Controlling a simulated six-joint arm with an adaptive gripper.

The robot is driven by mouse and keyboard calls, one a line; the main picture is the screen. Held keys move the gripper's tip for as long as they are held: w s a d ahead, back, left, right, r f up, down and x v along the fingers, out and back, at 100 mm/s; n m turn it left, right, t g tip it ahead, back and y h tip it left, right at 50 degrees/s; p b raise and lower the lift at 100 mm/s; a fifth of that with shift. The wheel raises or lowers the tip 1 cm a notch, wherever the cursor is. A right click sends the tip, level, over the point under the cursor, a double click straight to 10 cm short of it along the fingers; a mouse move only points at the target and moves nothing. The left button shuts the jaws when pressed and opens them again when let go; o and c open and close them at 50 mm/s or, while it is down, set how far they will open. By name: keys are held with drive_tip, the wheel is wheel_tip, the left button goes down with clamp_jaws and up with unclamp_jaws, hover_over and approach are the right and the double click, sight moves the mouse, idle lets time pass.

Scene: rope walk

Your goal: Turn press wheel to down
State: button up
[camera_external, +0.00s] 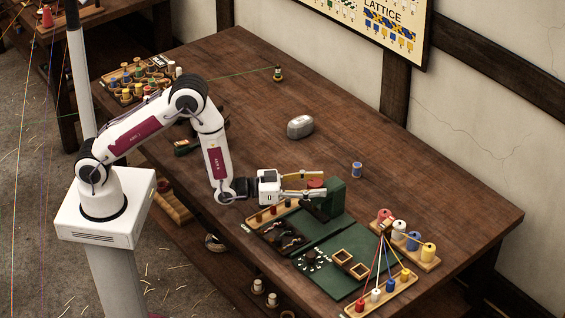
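The press is a dark green block (336,191) standing at the edge of a green mat. A small red round part (316,183), which looks like its wheel, shows at the press's left side. My gripper (321,184) reaches in level from the left.
Green mats (330,234) with dark tools and small wooden frames (350,263) lie in front of the press. Spool racks (408,239) stand to the right. A grey rounded object (300,127) and a blue spool (357,169) stand behind. The table (430,180) is clear at far right.

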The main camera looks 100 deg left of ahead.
drive_tip(key=c, duration=0.8)
drive_tip(key=shift+o, duration=0.2)
drive_tip(key=shift+a+m+h, duration=0.1)
drive_tip(key=shift+m+h, duration=0.6)
drive_tip(key=shift+h, duration=0.4)
drive_tip(key=shift+m+h, duration=0.6)
drive_tip(key=shift+h, duration=0.4)
drive_tip(key=shift+m+g+h, duration=0.3)
drive_tip(key=shift+m+h, duration=0.85)
drive_tip(key=shift+h, duration=0.6)
drive_tip(key=shift+m+g+h, duration=0.3)
drive_tip(key=shift+m+h, duration=0.85)
drive_tip(key=shift+h, duration=0.6)
drive_tip(key=shift+m+g+h, duration=1.6)
drive_tip(key=shift+m+h, duration=0.3)
drive_tip(key=shift+h, duration=0.5)
drive_tip(key=shift+m+g+h, duration=1)
drive_tip(key=shift+g+h, duration=0.1)
drive_tip(key=shift+g, duration=0.1)
drive_tip(key=shift+m+g+h, duration=0.5)
drive_tip(key=shift+m+g, duration=0.1)
drive_tip(key=shift+g, duration=0.2)
